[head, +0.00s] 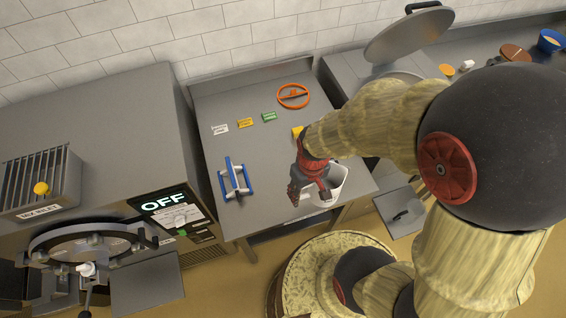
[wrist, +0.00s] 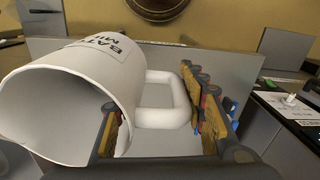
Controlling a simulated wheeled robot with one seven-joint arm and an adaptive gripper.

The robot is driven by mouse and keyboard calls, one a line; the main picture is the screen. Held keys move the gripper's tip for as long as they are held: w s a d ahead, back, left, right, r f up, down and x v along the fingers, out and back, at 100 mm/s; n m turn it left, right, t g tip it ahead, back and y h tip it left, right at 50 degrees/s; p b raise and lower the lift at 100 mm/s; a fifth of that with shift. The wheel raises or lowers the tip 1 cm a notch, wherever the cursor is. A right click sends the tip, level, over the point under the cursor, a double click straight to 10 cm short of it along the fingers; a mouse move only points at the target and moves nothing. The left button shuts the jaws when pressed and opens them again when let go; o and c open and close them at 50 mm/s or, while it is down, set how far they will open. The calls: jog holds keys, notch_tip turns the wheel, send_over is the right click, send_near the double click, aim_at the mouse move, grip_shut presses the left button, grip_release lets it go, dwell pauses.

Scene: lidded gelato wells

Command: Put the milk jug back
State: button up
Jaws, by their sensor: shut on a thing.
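The milk jug is a white cylinder with dark lettering, partly hidden by my arm in the head view (head: 340,184). In the wrist view the jug (wrist: 72,88) fills the left side, with its open mouth toward the camera and its white loop handle on its right. My gripper (head: 308,193) is at the front right of the grey worktable (head: 222,153). Its fingers are on both sides of the handle in the wrist view (wrist: 160,122), shut on it. I cannot tell whether the jug touches the tabletop.
A blue-handled tool (head: 228,176) lies left of my gripper. An orange ring (head: 293,96) and several small labels lie toward the back of the table. A machine with an OFF display (head: 163,202) stands left. A round lid (head: 408,36) is raised at the back right.

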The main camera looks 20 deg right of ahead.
jog(key=w+a+f, duration=0.2)
jog(key=w+f, duration=0.1)
jog(key=w, duration=0.1)
jog(key=w+a+f, duration=0.2)
jog(key=w+f, duration=0.1)
jog(key=w, duration=0.1)
jog(key=w+a+f, duration=0.2)
jog(key=w+f, duration=0.1)
jog(key=w, duration=0.1)
jog(key=shift+w+f, duration=0.25)
jog(key=shift+f, duration=1.7)
jog(key=shift+f, duration=0.15)
jog(key=o, duration=1.4)
